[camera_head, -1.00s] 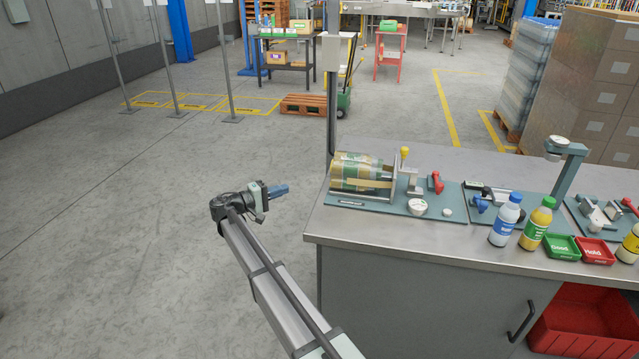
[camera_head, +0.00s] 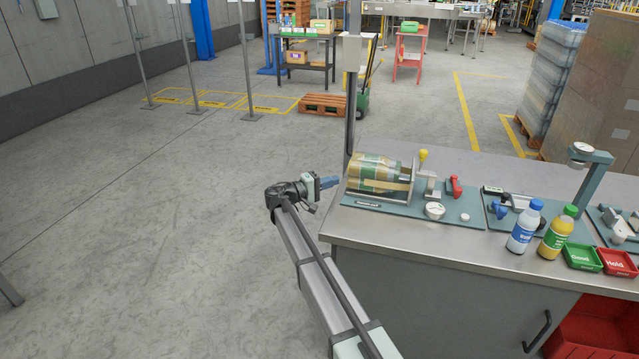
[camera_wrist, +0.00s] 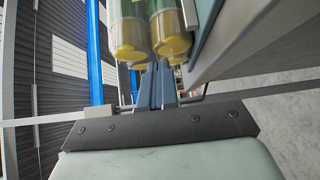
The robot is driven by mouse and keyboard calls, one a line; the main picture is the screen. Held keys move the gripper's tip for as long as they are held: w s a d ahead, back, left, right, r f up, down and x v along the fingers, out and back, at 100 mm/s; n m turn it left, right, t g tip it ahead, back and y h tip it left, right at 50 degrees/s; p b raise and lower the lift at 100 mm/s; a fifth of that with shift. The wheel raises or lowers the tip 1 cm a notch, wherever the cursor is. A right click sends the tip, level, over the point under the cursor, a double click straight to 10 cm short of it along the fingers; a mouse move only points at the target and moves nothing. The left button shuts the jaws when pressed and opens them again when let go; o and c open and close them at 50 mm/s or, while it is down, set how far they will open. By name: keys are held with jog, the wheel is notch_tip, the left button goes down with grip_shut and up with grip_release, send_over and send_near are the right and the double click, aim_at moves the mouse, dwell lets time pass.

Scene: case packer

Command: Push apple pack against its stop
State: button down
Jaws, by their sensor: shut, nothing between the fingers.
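The apple pack (camera_head: 376,174), green and yellow bottles in clear wrap, lies on its side on a teal fixture plate (camera_head: 392,209) at the bench's left end. A metal bracket (camera_head: 411,184) stands at its right end, perhaps the stop; I cannot tell whether they touch. My gripper (camera_head: 337,181) is shut and empty, its blue fingers pointing right, just left of the pack. In the wrist view the shut fingers (camera_wrist: 158,80) point at the yellow ends of the pack (camera_wrist: 148,30). A small gap seems to remain; contact is not clear.
A dark post (camera_head: 352,95) rises behind the pack. Right of it on the bench (camera_head: 400,238) are a yellow-knobbed clamp (camera_head: 423,163), a gauge (camera_head: 434,210), a blue-labelled bottle (camera_head: 525,226), a yellow bottle (camera_head: 556,234) and small trays.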

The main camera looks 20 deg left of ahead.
aim_at(353, 183)
jog(key=shift+d, duration=0.95)
jog(key=shift+d, duration=0.1)
jog(key=d, duration=0.4)
jog(key=shift+a, duration=0.15)
